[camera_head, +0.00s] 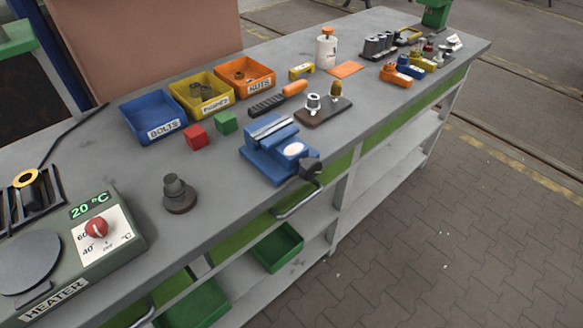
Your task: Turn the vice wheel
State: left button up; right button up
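A blue vice (273,152) sits at the front edge of the grey workbench (228,188). Its grey jaws face up and look close together. The dark vice wheel (310,168) is on the vice's front right end, at the bench edge. A metal bar (299,203) shows just below the wheel; I cannot tell if it belongs to the wheel or to the bench. Nothing is touching the wheel. Neither of my grippers is in view.
Blue (152,117), yellow (201,95) and orange (243,77) bins stand behind the vice. Red (195,136) and green (225,122) blocks lie nearby. A heater (75,250) is at the left. The floor (440,225) in front of the bench is clear.

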aim_at(311, 166)
jog(key=i+l+u, duration=0.15)
jog(key=u, duration=1.5)
jog(key=l+u, duration=0.8)
jog(key=k+l+u, duration=0.15)
jog(key=l+u, duration=0.25)
jog(key=k+l+u, duration=0.15)
jog(key=l+u, duration=0.2)
jog(key=l, duration=0.1)
